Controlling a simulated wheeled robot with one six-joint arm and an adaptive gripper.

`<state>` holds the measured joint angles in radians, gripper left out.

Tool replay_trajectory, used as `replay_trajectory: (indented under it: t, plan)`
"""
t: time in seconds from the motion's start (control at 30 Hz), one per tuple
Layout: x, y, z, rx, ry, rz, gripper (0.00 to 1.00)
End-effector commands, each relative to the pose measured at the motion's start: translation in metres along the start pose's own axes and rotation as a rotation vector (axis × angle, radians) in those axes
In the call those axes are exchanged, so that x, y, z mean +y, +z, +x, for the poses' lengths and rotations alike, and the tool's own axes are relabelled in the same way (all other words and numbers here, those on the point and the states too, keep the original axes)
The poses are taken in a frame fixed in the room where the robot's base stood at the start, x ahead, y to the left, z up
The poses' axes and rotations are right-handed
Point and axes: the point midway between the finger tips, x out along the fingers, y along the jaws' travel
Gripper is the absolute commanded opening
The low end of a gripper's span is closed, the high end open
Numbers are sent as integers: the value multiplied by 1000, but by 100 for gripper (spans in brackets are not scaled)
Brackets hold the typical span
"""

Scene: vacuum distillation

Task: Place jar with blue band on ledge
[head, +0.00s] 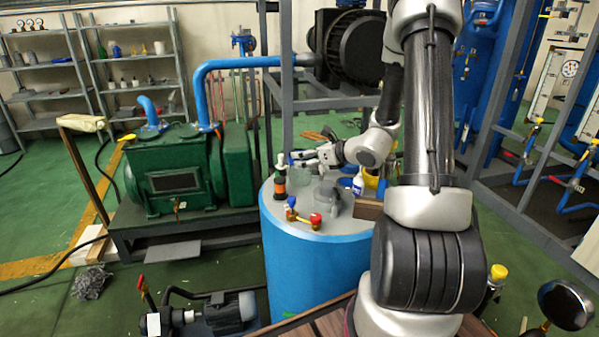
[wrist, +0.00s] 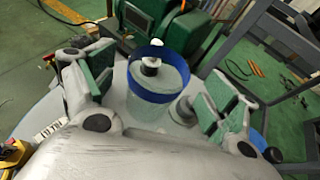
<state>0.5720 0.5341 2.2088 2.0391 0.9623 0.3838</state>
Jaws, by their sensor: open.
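The jar with the blue band (wrist: 150,98) is clear, with a wide blue ring around its top. It stands upright on the grey top of the blue tank (head: 322,262). In the head view the jar (head: 299,180) is small and partly hidden by my gripper (head: 303,160). In the wrist view my gripper (wrist: 160,90) is open, with green-padded fingers spread on both sides of the jar. The jar lies between and slightly beyond the fingertips, with visible gaps to both. I cannot tell which surface is the ledge.
A dark bottle with an orange band (head: 280,184) stands close beside the jar. A valve with red and blue handles (head: 304,217), a grey fitting (head: 328,196), a white bottle (head: 358,184) and a brown box (head: 368,208) share the tank top. A green pump (head: 175,183) stands left.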

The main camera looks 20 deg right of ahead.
Motion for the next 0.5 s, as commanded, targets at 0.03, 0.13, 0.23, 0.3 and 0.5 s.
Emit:
replay_trajectory:
  t: [0.03,0.13,0.23,0.3,0.5]
  plan:
    - [0,0,9,0,3,-1,87]
    - [0,1,26,0,4,-1,87]
    - [0,1,37,0,2,-2,87]
    - [-1,1,39,0,1,-2,87]
    - [-1,2,38,0,1,-2,76]
